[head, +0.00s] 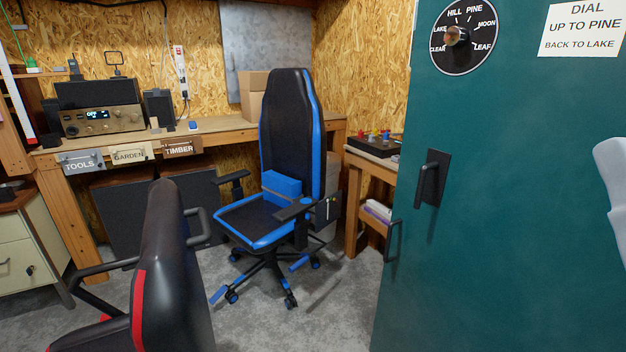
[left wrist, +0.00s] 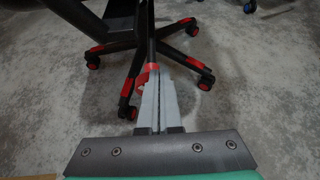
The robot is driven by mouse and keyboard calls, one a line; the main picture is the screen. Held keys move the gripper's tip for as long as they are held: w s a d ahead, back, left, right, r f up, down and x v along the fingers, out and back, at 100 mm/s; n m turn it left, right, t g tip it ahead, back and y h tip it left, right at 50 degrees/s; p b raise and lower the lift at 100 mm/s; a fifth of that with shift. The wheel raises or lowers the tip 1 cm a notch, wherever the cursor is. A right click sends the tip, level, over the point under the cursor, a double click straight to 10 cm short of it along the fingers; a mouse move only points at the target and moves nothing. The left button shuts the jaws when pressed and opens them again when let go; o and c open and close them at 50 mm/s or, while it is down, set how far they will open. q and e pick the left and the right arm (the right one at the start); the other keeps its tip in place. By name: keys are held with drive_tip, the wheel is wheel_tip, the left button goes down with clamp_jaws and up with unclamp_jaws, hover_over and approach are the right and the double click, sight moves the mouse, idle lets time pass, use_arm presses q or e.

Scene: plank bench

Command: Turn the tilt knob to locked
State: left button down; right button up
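In the head view a blue and black office chair (head: 285,185) stands in front of the bench. A small black panel (head: 328,208) with a pale mark is at the right side of its seat. It may carry the tilt knob, but it is too small to read its setting. A red and black chair (head: 160,275) stands nearer, at the lower left, partly cut off. My right gripper is not in view.
A teal cabinet (head: 500,220) with a dial (head: 463,36) and a handle (head: 431,178) fills the right. A plank bench (head: 225,133) with a radio (head: 100,108) is behind. A low cream cabinet (head: 28,250) stands at left. Grey floor (head: 335,300) is open between chair and teal cabinet.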

use_arm(q)
drive_tip(key=s+d+p, duration=0.1)
drive_tip(key=s+d, duration=0.2)
drive_tip(key=s, duration=0.2)
drive_tip(key=shift+d+r, duration=0.15)
drive_tip(key=shift+r, duration=0.2)
drive_tip(key=w+a+b, duration=0.1)
drive_tip(key=w+a, duration=0.2)
drive_tip(key=a, duration=0.3)
drive_tip(key=shift+w+f, duration=0.15)
drive_tip(key=shift+w, duration=0.05)
idle(0.8)
drive_tip(key=shift+d+f, duration=0.2)
drive_tip(key=shift+f, duration=0.05)
idle(0.5)
